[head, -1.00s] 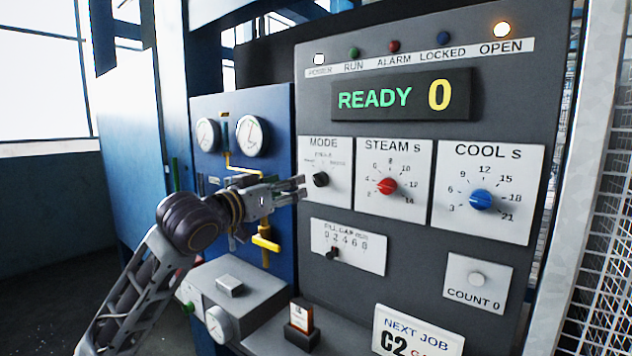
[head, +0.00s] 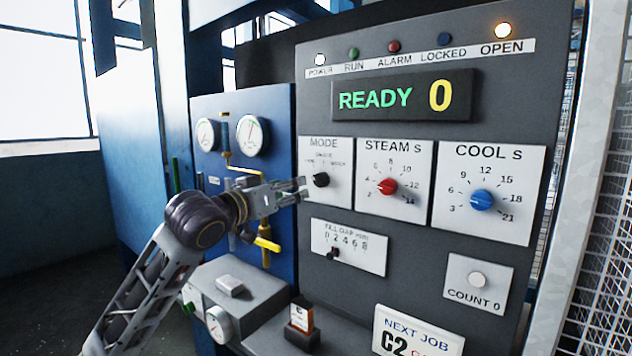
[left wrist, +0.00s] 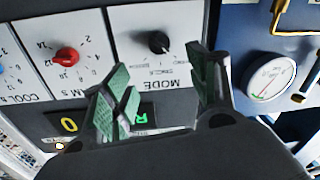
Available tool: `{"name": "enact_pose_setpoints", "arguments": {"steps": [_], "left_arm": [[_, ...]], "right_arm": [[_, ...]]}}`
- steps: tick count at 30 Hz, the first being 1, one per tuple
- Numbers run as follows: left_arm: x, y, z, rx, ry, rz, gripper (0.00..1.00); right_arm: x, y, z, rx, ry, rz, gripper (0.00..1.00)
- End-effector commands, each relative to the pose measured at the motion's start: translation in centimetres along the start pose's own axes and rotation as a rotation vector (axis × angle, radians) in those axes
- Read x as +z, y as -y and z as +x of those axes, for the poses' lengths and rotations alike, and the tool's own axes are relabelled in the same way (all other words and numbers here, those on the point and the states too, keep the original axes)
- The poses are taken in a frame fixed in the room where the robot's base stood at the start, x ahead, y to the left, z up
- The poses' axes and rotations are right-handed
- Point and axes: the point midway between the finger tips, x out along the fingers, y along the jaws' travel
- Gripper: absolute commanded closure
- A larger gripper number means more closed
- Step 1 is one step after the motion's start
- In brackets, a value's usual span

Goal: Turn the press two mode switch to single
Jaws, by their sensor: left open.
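The mode switch (head: 320,180) is a black knob on the white MODE plate (head: 340,197), on the grey control panel. Its small position labels are too blurred to read surely. In the left wrist view the knob (left wrist: 159,42) shows upside down, just beyond and between the two fingers. My left gripper (head: 302,190) is open and empty, its fingertips close to the left side of the knob in the head view. I cannot tell whether they touch it. My right gripper is in neither view.
The red STEAM knob (head: 387,187) and blue COOL knob (head: 481,200) sit to the right. The fill gap slider (head: 333,253) is below. A yellow valve handle (head: 266,243) and gauges (head: 252,135) are on the blue panel at left. The display (head: 402,97) reads READY 0.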

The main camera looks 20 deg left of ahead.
Motion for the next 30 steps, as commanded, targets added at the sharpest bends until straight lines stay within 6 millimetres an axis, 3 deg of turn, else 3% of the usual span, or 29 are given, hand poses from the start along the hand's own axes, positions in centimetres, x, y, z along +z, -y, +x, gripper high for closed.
{"name": "enact_pose_setpoints", "arguments": {"steps": [30], "left_arm": [[0.0,-0.1,10.7,0.002,0.001,-0.001,0.41]], "right_arm": [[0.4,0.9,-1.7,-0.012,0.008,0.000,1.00]]}}
